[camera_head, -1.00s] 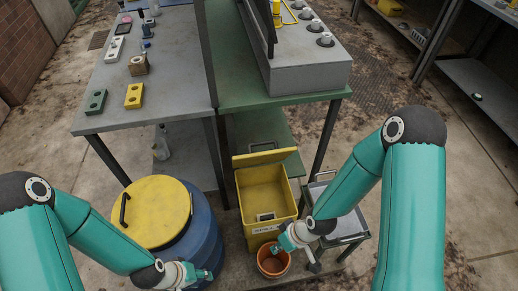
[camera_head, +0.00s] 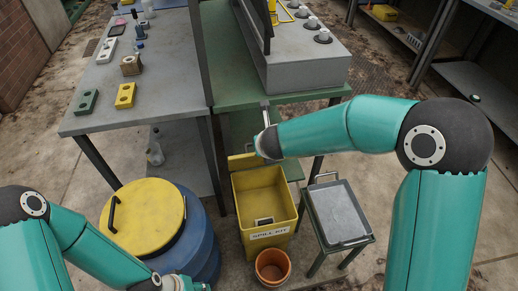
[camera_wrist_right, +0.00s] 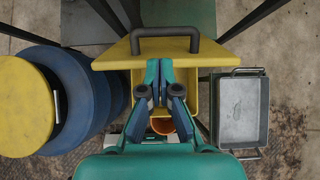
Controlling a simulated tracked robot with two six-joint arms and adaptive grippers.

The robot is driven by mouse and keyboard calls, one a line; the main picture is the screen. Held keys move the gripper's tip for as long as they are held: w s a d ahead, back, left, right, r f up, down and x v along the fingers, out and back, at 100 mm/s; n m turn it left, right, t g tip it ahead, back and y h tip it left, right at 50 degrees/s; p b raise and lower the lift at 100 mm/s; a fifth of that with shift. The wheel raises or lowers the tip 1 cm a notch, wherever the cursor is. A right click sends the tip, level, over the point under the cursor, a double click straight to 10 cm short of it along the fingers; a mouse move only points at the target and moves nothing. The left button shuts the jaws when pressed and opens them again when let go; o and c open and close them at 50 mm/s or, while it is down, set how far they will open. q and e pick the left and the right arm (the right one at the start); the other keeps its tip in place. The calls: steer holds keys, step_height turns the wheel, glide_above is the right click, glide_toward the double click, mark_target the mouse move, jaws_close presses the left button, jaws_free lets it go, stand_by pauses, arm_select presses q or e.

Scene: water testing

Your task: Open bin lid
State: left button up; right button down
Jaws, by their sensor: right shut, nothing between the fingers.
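The yellow spill kit bin (camera_head: 262,225) stands on the floor in the head view. Its interior is open to view, and its yellow lid (camera_head: 240,163) stands raised at the rear edge. In the right wrist view the lid (camera_wrist_right: 112,58) lies ahead, with a dark loop handle (camera_wrist_right: 165,33) along its far edge. My right gripper (camera_wrist_right: 166,66) is shut and empty, its fingers overlapping the lid just short of the handle in that view; contact cannot be told. In the head view my right forearm hides its fingers. My left gripper (camera_head: 185,284) is at the bottom edge, partly cut off.
A blue barrel (camera_head: 205,245) with a yellow top stands left of the bin. An orange pot (camera_head: 272,265) is in front, and a grey tray (camera_head: 340,212) on a stand is at right. The green bench (camera_head: 230,92) rises behind the bin.

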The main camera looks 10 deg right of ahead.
steer(key=x, duration=0.6)
steer(key=shift+w+f, duration=0.15)
steer(key=shift+f, duration=0.15)
arm_select(q)
steer(key=shift+f, duration=0.3)
